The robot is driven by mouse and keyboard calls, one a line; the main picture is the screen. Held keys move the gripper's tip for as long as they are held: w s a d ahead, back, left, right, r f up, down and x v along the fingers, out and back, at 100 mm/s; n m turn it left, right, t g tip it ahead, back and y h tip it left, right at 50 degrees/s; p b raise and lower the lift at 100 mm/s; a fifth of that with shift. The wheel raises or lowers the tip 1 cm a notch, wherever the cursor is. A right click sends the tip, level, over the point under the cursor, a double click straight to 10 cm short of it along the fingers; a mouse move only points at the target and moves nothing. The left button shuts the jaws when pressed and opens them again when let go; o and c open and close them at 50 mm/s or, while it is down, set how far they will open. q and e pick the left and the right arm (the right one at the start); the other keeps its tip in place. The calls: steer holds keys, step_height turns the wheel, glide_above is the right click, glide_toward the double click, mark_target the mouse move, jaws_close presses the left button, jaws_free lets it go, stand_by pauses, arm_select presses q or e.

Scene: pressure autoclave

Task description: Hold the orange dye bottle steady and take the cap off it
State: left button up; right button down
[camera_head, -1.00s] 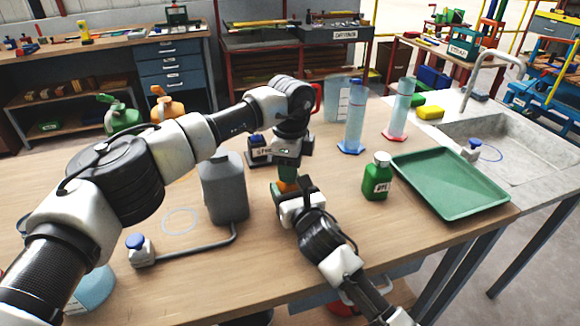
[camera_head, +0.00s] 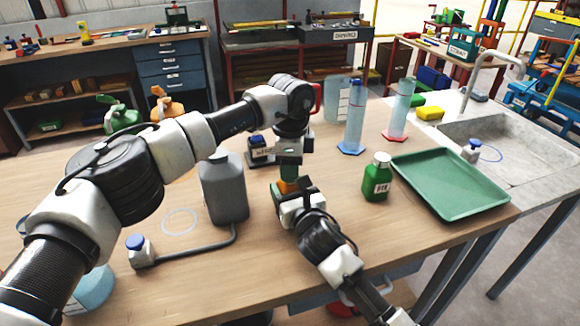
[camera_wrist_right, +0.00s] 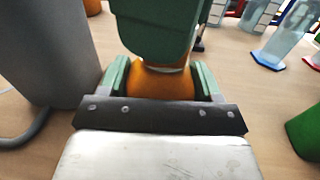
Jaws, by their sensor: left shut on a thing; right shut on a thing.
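The orange dye bottle (camera_head: 288,186) stands near the middle of the wooden bench, mostly hidden by my grippers. My right gripper (camera_head: 291,189) is shut on its body from the near side. In the right wrist view the orange bottle (camera_wrist_right: 160,84) sits between the green fingers of my right gripper (camera_wrist_right: 162,88). My left gripper (camera_head: 289,173) comes down from above and is shut at the bottle's top. Its green finger (camera_wrist_right: 158,30) covers that top in the wrist view. The cap is hidden, so I cannot tell if it is still seated.
A grey jug (camera_head: 224,190) stands close to the left of the bottle. A green bottle (camera_head: 377,178) with a pale cap and a green tray (camera_head: 452,183) are to the right. Blue-tinted cylinders (camera_head: 354,120) stand behind.

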arm_select(q)
steer(key=shift+r, duration=0.95)
arm_select(e)
steer(key=shift+f, duration=0.1)
arm_select(q)
steer(key=shift+r, duration=0.1)
steer(key=shift+r, duration=1.9)
arm_select(e)
steer(key=shift+c, duration=0.7)
jaws_free()
steer(key=shift+s, duration=0.1)
steer(key=v, duration=1.1)
steer(key=shift+s+d, duration=0.1)
steer(key=shift+s, duration=0.3)
